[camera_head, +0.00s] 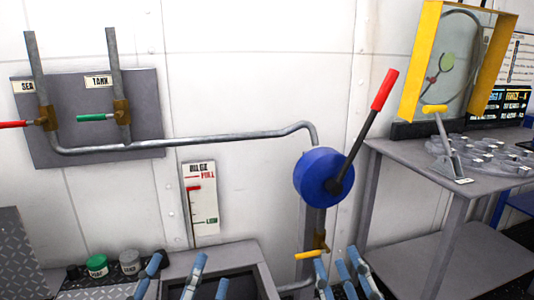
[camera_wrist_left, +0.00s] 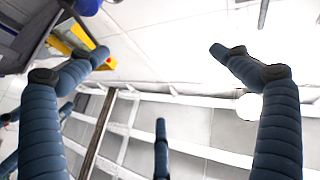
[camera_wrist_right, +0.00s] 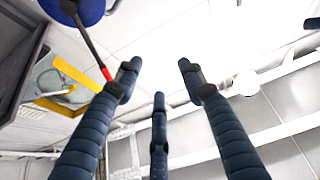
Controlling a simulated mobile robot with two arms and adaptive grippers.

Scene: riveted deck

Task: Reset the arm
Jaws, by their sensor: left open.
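My right gripper (camera_head: 337,262) is at the bottom of the head view, below the blue pump wheel. Its fingers are apart with nothing between them; the right wrist view also shows them spread (camera_wrist_right: 158,72). My left gripper (camera_head: 190,268) is at the bottom left of the head view, in front of the grey box. Its fingers are wide apart and empty, as the left wrist view shows (camera_wrist_left: 158,60). The blue round pump (camera_head: 318,178) has a dark lever with a red grip (camera_head: 384,90) tilted up to the right. Neither gripper touches it.
A yellow-handled valve (camera_head: 308,254) is close beside my right gripper. A grey table (camera_head: 400,160) with a yellow frame (camera_head: 408,60) stands right. Red (camera_head: 14,124) and green (camera_head: 92,117) valve handles are on the wall pipes. A bilge gauge (camera_head: 201,200) hangs centre-left. Jars (camera_head: 97,266) stand lower left.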

